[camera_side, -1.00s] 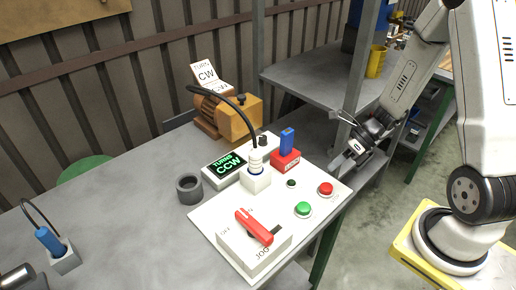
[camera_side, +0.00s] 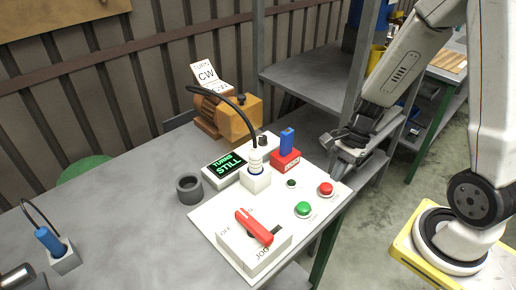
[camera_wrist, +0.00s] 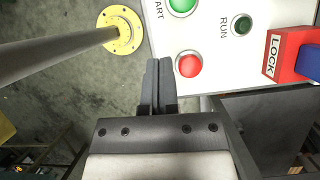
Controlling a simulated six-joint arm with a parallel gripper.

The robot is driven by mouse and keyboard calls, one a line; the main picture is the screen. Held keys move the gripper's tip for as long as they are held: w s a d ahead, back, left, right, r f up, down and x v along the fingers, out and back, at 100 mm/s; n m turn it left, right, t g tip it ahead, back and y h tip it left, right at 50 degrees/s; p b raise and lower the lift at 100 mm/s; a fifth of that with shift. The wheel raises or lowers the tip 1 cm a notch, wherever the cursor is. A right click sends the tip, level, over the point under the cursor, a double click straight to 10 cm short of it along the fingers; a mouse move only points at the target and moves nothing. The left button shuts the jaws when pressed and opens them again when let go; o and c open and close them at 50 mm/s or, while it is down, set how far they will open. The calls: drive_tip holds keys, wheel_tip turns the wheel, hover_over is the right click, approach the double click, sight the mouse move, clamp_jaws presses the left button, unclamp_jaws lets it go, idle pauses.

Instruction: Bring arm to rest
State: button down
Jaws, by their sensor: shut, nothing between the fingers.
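My gripper (camera_side: 333,142) hangs beside the right end of the white control panel (camera_side: 218,222), above its far right edge in the side view. In the wrist view its two dark fingers (camera_wrist: 157,68) are together with nothing between them. The fingertips lie close to the red button (camera_wrist: 189,66) in that picture; I see no contact. The panel carries a red button, a green button (camera_side: 303,209) and a red rotary handle (camera_side: 254,227). The display (camera_side: 227,165) reads "TURNS STILL".
A blue key in a red lock block (camera_side: 285,160) stands near my gripper. A white plug (camera_side: 256,168) with a black cable, an orange motor (camera_side: 230,115) and a grey ring (camera_side: 189,189) are to the left. A shelf post (camera_side: 357,70) rises behind my gripper.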

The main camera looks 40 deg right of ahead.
drive_tip(key=w+a+r+n+t+h, duration=0.1)
drive_tip(key=a+r+n+h, duration=0.3)
drive_tip(key=n, duration=1.4)
drive_tip(key=shift+r+n+t+h, duration=0.4)
drive_tip(key=shift+r+t, duration=0.2)
drive_tip(key=shift+t, duration=0.2)
